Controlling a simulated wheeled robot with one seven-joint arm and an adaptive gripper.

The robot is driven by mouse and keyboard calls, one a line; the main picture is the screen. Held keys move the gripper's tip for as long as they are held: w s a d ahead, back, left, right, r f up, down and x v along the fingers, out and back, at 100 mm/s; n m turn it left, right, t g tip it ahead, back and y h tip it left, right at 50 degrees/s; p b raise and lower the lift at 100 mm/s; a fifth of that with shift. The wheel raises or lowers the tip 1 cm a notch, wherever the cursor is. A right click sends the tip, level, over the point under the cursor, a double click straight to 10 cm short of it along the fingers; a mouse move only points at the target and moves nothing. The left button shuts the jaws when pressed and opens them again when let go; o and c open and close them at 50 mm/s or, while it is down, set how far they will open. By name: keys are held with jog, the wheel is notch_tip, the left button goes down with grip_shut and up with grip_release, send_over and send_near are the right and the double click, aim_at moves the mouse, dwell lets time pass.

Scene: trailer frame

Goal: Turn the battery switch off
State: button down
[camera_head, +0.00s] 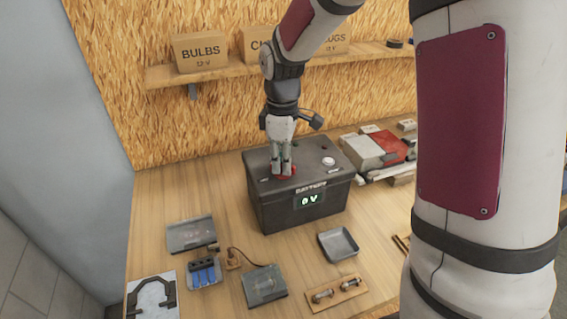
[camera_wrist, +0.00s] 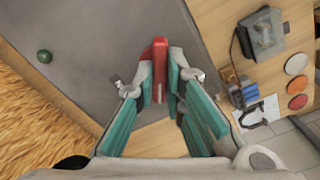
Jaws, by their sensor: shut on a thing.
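The battery box (camera_head: 278,217) is a dark grey case on the wooden bench, with a small lit display (camera_head: 309,200) on its front reading "0 V". The red battery switch (camera_head: 287,177) sits on its top near the front left edge. In the wrist view the red switch handle (camera_wrist: 159,62) stands between the fingertips. My gripper (camera_head: 282,172) points down onto the box top, with its fingers shut on the red handle. The fingers (camera_wrist: 162,82) hide part of the switch, so its base and markings do not show.
A shelf (camera_head: 230,70) with cardboard boxes (camera_head: 200,52) runs behind my arm. A grey tray (camera_head: 191,234), a blue fuse block (camera_head: 204,272) and a small dish (camera_head: 338,244) lie in front of the battery. Red and grey cases (camera_head: 385,149) stand to its right.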

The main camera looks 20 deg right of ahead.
jog(key=shift+n+p, duration=0.85)
jog(key=shift+n, duration=1.45)
jog(key=shift+n+p, duration=0.7)
jog(key=shift+n, duration=0.5)
jog(key=c, duration=1.6)
grip_release()
jog(key=shift+o, duration=0.2)
jog(key=shift+r+p, duration=0.9)
jog(key=shift+r, duration=2.1)
